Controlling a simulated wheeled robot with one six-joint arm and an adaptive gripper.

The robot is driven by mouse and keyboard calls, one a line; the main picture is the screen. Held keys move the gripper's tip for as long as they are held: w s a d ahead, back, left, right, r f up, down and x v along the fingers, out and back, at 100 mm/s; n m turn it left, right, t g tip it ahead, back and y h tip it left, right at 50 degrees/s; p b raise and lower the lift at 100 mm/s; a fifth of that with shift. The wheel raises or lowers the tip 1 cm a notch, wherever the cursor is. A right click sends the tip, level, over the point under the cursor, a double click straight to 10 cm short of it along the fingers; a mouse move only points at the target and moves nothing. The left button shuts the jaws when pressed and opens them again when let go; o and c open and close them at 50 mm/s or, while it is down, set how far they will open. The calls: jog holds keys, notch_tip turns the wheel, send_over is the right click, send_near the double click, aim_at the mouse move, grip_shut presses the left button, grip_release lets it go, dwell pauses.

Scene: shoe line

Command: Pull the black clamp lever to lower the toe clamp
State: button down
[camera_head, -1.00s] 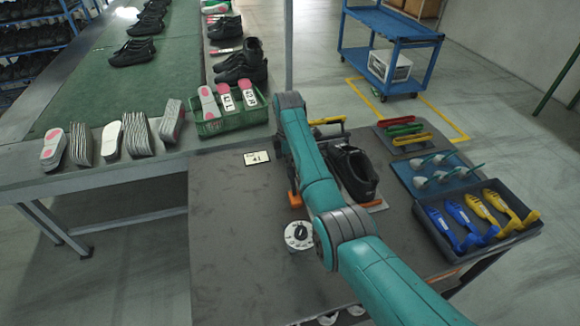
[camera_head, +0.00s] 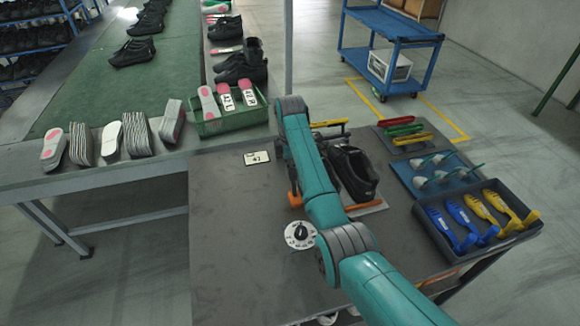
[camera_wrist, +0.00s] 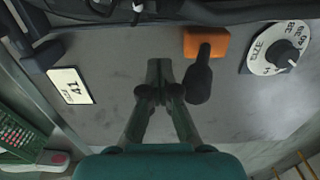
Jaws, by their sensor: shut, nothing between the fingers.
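The black clamp lever (camera_wrist: 200,82) stands on an orange base (camera_wrist: 207,42) in the wrist view. Its black handle points down in that picture. My gripper (camera_wrist: 158,68) is shut and empty just left of the handle, with a narrow gap showing between them. In the head view an orange part (camera_head: 295,199) shows beside my arm; the handle and my gripper are hidden there. A black shoe (camera_head: 352,172) sits on the table right of my arm. I cannot make out the toe clamp.
A white size dial (camera_head: 300,235) lies near the lever, also in the wrist view (camera_wrist: 275,50). A size card (camera_head: 257,158) lies to the left. A tray of blue and yellow tools (camera_head: 444,247) stands right. The table's left front is clear.

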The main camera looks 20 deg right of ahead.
jog(key=shift+s, duration=1.6)
jog(key=shift+s, duration=1.5)
jog(key=shift+w, duration=0.15)
jog(key=shift+w, duration=0.6)
